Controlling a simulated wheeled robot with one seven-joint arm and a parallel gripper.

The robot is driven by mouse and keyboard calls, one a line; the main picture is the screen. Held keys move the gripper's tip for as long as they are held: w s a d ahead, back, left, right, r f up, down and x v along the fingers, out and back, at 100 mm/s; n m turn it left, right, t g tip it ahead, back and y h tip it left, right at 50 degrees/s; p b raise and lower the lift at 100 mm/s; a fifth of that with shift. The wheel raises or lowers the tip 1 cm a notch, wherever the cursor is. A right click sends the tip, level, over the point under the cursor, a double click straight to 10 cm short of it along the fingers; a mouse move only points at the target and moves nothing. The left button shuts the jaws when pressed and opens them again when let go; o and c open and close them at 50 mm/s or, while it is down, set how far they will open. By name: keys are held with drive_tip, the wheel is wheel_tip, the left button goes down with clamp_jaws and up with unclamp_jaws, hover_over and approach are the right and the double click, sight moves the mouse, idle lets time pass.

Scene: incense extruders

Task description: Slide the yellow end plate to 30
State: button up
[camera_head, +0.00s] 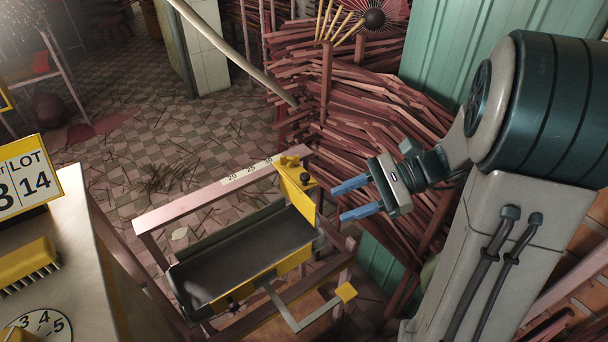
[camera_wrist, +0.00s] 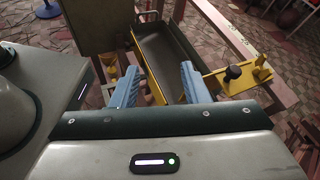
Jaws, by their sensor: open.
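The yellow end plate (camera_head: 297,192) stands across the right end of a dark trough (camera_head: 235,262), with a dark knob (camera_head: 304,178) on its bracket. The bracket sits on a pinkish rail (camera_head: 190,206) whose white scale (camera_head: 248,172) reads 20, 25, 30; it is just right of the 30 mark. My gripper (camera_head: 339,203) is open and empty, to the right of the plate and apart from it. In the wrist view the open fingers (camera_wrist: 159,72) point toward the trough (camera_wrist: 168,55), and the end plate (camera_wrist: 240,76) with its knob (camera_wrist: 233,73) lies right of them.
A bent handle with a yellow end (camera_head: 346,292) sticks out at the trough's front right. A bench with a yellow brush (camera_head: 28,262) and a dial (camera_head: 38,328) stands at the left. Stacked reddish sticks (camera_head: 350,130) rise behind my gripper. The tiled floor behind the trough is mostly open.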

sight(305, 175)
drive_tip(key=w+d+f+m+t+y+b, duration=0.35)
drive_tip(key=w+d+m+t, duration=0.2)
drive_tip(key=w, duration=0.35)
drive_tip(key=shift+m+g+y, duration=0.25)
drive_tip(key=shift+m+y, duration=0.1)
drive_tip(key=a, duration=0.4)
drive_tip(key=w+a, duration=0.1)
drive_tip(key=a, duration=0.4)
drive_tip(key=w+a, duration=0.1)
drive_tip(key=a, duration=0.3)
drive_tip(key=shift+a+f+p, duration=0.25)
drive_tip(key=shift+a+p, duration=0.05)
drive_tip(key=shift+a, duration=0.05)
clamp_jaws()
